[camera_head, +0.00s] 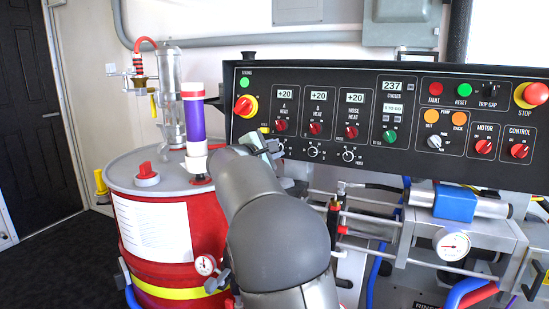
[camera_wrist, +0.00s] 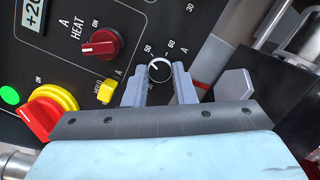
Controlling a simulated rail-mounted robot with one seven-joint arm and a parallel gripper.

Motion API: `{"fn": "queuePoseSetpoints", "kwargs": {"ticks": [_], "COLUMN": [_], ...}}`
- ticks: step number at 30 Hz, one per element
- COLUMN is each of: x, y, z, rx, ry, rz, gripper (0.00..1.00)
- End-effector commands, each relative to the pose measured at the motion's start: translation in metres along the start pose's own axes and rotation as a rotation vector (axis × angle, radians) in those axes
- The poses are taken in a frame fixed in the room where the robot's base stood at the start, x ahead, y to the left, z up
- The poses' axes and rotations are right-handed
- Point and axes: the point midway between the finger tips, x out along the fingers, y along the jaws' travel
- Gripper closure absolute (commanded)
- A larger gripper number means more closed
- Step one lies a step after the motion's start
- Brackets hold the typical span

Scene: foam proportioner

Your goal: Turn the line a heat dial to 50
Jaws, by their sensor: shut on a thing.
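The line A heat dial (camera_wrist: 159,69) is a small dark round knob with a white ring, low on the black panel. Scale numbers 50 and 60 show beside it in the wrist view; its pointer is too small to read surely. My gripper (camera_wrist: 160,80) has one grey finger on each side of the knob and is shut on it. In the head view my gripper (camera_head: 268,149) is against the panel's lower left, and its fingers largely hide the dial.
The red A heat switch (camera_wrist: 100,43) and a yellow knob (camera_wrist: 107,91) are close by. Similar B (camera_head: 313,152) and hose (camera_head: 348,156) dials lie to the right. A red drum (camera_head: 205,228) stands left of my arm; pipes run below the panel.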

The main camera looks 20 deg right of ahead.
Motion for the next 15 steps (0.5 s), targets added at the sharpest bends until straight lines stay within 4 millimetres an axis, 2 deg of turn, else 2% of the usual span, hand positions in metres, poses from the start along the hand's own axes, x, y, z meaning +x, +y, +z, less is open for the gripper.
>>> {"fn": "queuePoseSetpoints", "kwargs": {"ticks": [6,15], "x": [-0.0001,-0.0002], "y": [-0.0012,-0.0001], "z": [-0.0016,-0.0011], "rx": [0.104,0.16], "ry": [0.001,0.001], "rz": [-0.021,-0.032], "gripper": [0.99,0.99]}}
